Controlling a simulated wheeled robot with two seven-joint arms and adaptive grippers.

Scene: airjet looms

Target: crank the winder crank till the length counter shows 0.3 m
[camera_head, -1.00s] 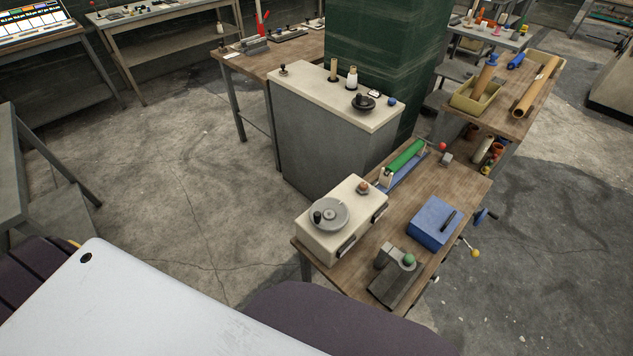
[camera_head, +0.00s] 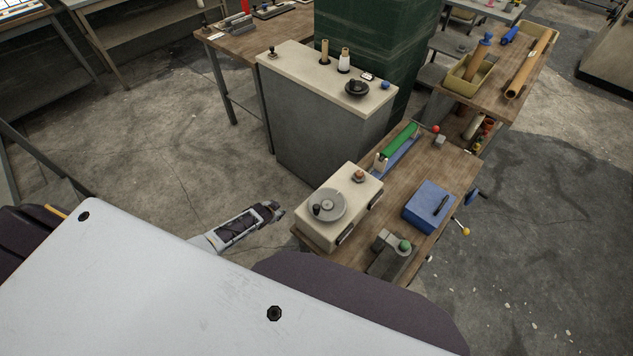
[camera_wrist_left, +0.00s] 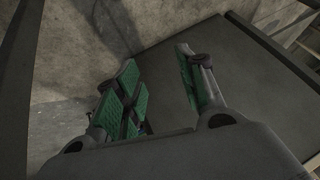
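A blue wheel with a black handle (camera_head: 475,195) is at the bench's right edge, beside a blue box (camera_head: 428,206). My left gripper (camera_head: 279,211) is left of the cream box, apart from it. In the left wrist view, its green-padded fingers (camera_wrist_left: 158,58) are spread with nothing between them. My right gripper is not in view.
A grey cabinet (camera_head: 325,120) with a cream top stands behind the bench. A green roller (camera_head: 400,146) in a blue cradle and a grey device with a green knob (camera_head: 390,243) share the bench. Open floor (camera_head: 160,150) lies to the left.

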